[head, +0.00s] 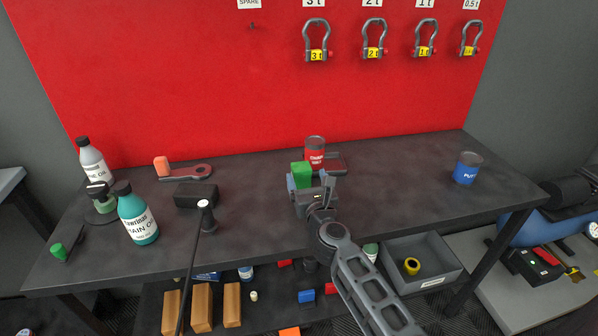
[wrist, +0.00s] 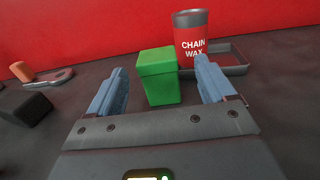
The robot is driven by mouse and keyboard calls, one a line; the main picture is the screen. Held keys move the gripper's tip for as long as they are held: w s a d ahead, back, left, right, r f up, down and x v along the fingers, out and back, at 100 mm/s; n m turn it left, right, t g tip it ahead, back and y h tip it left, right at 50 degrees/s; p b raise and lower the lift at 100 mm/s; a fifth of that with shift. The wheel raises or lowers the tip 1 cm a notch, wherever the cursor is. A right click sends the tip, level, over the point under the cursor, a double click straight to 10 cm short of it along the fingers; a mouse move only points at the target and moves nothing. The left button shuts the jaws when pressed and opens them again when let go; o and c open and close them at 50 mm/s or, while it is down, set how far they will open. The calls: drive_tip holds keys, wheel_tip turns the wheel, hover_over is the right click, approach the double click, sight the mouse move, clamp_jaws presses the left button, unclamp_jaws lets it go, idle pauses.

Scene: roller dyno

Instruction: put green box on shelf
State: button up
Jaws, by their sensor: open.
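The green box (wrist: 158,80) stands upright on the dark workbench, between the two open fingers of my gripper (wrist: 160,88) in the wrist view. Gaps show between the box and both fingers, the left one narrower. In the head view the green box (head: 301,172) shows just beyond my gripper (head: 310,185), which partly hides its lower part. A lower shelf (head: 262,318) under the bench holds several items. I cannot tell whether it is the task's shelf.
A red chain wax can (head: 315,148) stands on a small dark tray (wrist: 236,70) behind the box. A blue can (head: 467,167) stands at the right. A teal bottle (head: 138,218) and a black block (head: 196,195) stand at the left. The bench between black block and gripper is clear.

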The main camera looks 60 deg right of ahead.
sight(300, 163)
drive_tip(key=x, duration=0.7)
drive_tip(key=shift+w, duration=0.4)
drive_tip(key=c, duration=1.2)
drive_tip(key=shift+o, duration=0.2)
